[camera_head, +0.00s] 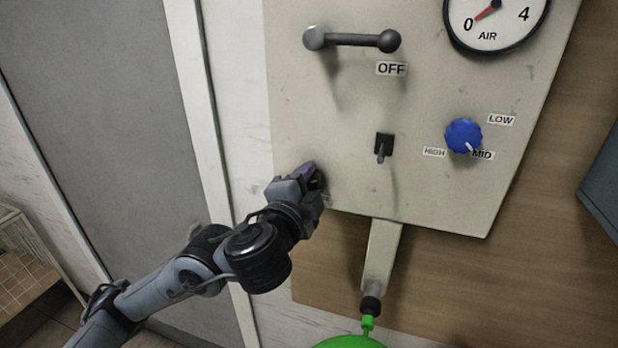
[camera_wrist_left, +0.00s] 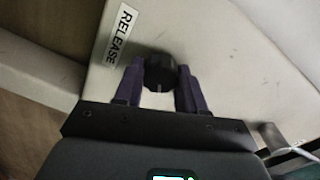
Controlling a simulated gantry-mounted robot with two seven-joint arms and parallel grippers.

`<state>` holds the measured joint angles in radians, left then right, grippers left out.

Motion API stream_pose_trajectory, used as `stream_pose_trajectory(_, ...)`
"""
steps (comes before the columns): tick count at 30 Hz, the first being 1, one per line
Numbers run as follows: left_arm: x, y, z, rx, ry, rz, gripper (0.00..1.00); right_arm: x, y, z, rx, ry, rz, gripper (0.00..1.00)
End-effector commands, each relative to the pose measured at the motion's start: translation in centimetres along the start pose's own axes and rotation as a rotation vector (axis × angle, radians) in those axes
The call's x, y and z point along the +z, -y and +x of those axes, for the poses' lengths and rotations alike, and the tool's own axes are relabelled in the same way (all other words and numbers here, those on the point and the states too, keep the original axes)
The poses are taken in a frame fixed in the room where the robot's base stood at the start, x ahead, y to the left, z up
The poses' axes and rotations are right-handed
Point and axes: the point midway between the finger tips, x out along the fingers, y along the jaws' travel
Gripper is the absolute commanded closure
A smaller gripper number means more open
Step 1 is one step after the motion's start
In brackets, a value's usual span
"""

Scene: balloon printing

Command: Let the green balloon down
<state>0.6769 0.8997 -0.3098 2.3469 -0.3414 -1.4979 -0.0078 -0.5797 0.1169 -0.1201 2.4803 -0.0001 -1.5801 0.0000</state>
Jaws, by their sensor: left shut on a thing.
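The green balloon (camera_head: 350,342) hangs on the black nozzle (camera_head: 371,304) below the panel; only its top and neck show at the bottom edge of the head view. My left gripper (camera_head: 314,178) is at the lower left of the panel. In the left wrist view its purple fingers (camera_wrist_left: 160,88) are shut on a round black knob (camera_wrist_left: 160,70), one finger on each side. A RELEASE label (camera_wrist_left: 119,34) sits beside the knob. In the head view my gripper hides the knob. My right gripper is not in view.
The beige panel (camera_head: 300,110) carries a horizontal lever (camera_head: 352,39) above an OFF label, a small black switch (camera_head: 384,145), and a blue dial (camera_head: 463,135) with its mark towards MID. The air gauge (camera_head: 494,18) needle is near 0. A grey cabinet edge (camera_head: 606,180) stands at the right.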

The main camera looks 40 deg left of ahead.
Motion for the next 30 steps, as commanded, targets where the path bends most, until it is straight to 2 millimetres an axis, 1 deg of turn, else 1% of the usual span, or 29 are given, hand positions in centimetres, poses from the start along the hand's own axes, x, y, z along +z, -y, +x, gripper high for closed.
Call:
stream_pose_trajectory(6,-0.1,0.1,-0.1,0.0,0.005,0.198,0.91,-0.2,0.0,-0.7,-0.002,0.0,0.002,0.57)
stream_pose_trajectory(15,-0.1,0.1,-0.1,0.001,0.013,0.402,0.91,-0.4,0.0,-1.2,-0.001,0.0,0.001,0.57)
stream_pose_trajectory(21,-0.1,0.0,0.0,0.002,0.016,0.478,0.91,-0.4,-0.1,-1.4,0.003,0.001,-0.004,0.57)
stream_pose_trajectory(30,-0.1,-0.1,0.0,0.002,0.017,0.514,0.91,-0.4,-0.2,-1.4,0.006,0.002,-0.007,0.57)
